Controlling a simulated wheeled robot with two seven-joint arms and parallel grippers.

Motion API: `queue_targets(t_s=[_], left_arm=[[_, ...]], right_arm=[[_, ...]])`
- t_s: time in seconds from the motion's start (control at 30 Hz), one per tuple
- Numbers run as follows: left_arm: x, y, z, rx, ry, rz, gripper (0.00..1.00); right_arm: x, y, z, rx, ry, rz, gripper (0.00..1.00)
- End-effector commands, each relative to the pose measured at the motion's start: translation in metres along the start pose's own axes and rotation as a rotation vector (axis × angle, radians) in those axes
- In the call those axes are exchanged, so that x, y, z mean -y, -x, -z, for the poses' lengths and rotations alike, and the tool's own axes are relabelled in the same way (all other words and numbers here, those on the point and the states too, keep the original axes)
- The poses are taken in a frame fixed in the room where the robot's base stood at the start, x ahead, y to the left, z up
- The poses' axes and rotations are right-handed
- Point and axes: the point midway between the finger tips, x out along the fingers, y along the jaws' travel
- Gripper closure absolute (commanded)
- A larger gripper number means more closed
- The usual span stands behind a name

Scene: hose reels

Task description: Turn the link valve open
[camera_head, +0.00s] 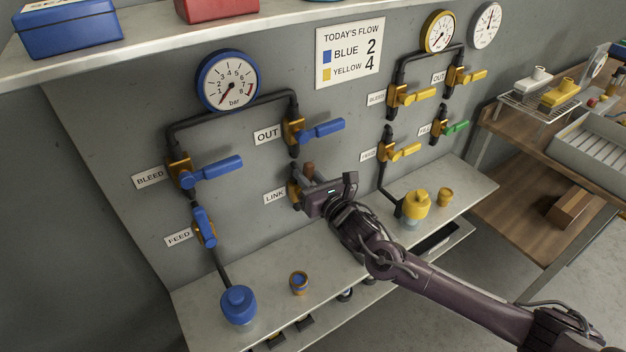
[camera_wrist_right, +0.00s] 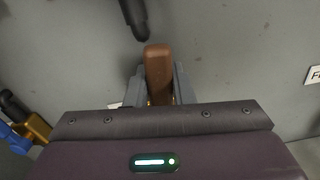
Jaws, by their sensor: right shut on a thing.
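The link valve is on the grey wall panel beside the LINK label (camera_head: 274,197). Its brass body (camera_head: 293,194) shows just left of my right gripper. Its brown handle (camera_wrist_right: 158,72) stands between the two fingers of my right gripper (camera_wrist_right: 159,88) in the wrist view, and the fingers are shut on it. In the head view the right gripper (camera_head: 318,188) reaches the valve from the right and hides much of it. The handle's exact angle is hard to tell. My left gripper is not in view.
Blue-handled OUT (camera_head: 321,130), BLEED (camera_head: 212,168) and FEED (camera_head: 204,227) valves are around it on the left. Yellow-handled valves (camera_head: 404,151) are to the right. A blue jar (camera_head: 238,304), a small cup (camera_head: 299,282) and a yellow jar (camera_head: 416,204) stand on the shelf below.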

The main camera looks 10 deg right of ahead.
Motion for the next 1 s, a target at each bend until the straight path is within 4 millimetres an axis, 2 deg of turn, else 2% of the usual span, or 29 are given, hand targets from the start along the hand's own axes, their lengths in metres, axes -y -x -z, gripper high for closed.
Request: queue_targets(t_s=[0.3,0.87,0.9,1.0], left_arm=[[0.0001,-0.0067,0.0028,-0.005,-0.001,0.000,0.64],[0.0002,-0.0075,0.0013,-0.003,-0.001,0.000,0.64],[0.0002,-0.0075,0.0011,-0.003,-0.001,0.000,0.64],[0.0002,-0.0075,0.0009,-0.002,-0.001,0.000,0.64]], right_arm=[[-0.0089,0.0002,0.0021,-0.002,0.132,-0.001,1.00],[-0.0110,0.0005,0.0032,-0.006,0.162,-0.001,1.00],[-0.0110,0.0005,0.0032,-0.006,0.162,-0.001,0.76],[-0.0110,0.0004,0.0028,-0.005,0.161,-0.001,0.63]])
